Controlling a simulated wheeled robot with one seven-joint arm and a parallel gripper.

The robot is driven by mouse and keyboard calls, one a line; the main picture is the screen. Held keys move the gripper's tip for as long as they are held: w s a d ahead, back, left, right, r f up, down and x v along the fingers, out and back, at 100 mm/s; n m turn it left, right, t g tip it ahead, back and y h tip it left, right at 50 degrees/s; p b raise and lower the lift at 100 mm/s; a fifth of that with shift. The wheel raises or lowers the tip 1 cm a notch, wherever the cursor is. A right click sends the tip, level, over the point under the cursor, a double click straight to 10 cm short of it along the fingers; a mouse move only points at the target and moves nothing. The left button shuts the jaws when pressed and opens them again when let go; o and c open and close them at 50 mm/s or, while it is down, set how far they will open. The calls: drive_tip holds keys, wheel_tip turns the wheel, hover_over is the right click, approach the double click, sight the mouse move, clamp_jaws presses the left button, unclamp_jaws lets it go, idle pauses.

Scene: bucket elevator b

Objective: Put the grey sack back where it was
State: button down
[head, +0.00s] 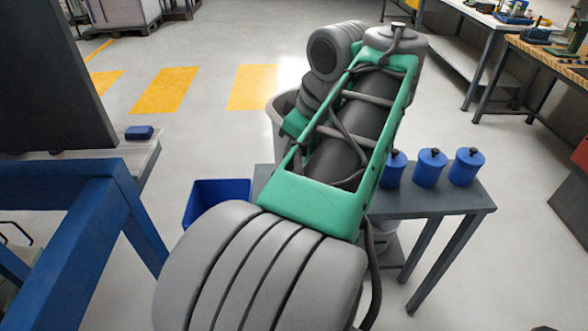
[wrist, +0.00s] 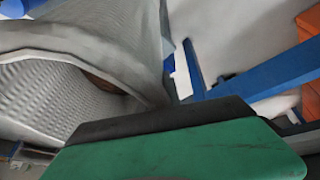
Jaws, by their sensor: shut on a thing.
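The grey sack (wrist: 125,42) fills the upper left of the wrist view. It is light grey woven cloth with an open, sagging mouth, and something brown shows in the opening. My gripper (wrist: 165,118) shows as one green finger with a black pad, close against the sack's lower edge. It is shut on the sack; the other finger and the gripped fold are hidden. In the head view my own arm covers the middle, and my gripper is hidden behind it. A pale grey rounded wall (head: 272,122) shows behind the arm; I cannot tell whether it is the sack or a bin.
A grey table (head: 425,203) bears several blue canisters (head: 430,167) to the arm's right. A blue bin (head: 203,202) stands on the floor left of the table. A blue frame (head: 72,215) is at the left. Workbenches (head: 545,62) stand far right. Floor with yellow marks is clear behind.

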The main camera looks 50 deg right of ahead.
drive_tip(key=w+d+f+b, duration=0.1)
drive_tip(key=w+d+f, duration=0.2)
drive_tip(key=w+d+f+b, duration=0.1)
drive_tip(key=w+d+f, duration=0.3)
drive_tip(key=shift+w+f, duration=0.2)
drive_tip(key=shift+w, duration=0.1)
drive_tip(key=shift+w+d+f+b, duration=0.15)
drive_tip(key=shift+f+b, duration=0.1)
drive_tip(key=shift+f, duration=0.75)
drive_tip(key=shift+w+d+f+b, duration=0.1)
drive_tip(key=shift+f+b, duration=0.1)
drive_tip(key=shift+f, duration=0.75)
drive_tip(key=shift+f, duration=0.2)
drive_tip(key=c, duration=1.5)
unclamp_jaws()
drive_tip(key=shift+a+f, duration=0.1)
drive_tip(key=shift+c, duration=0.2)
drive_tip(key=shift+s, duration=0.1)
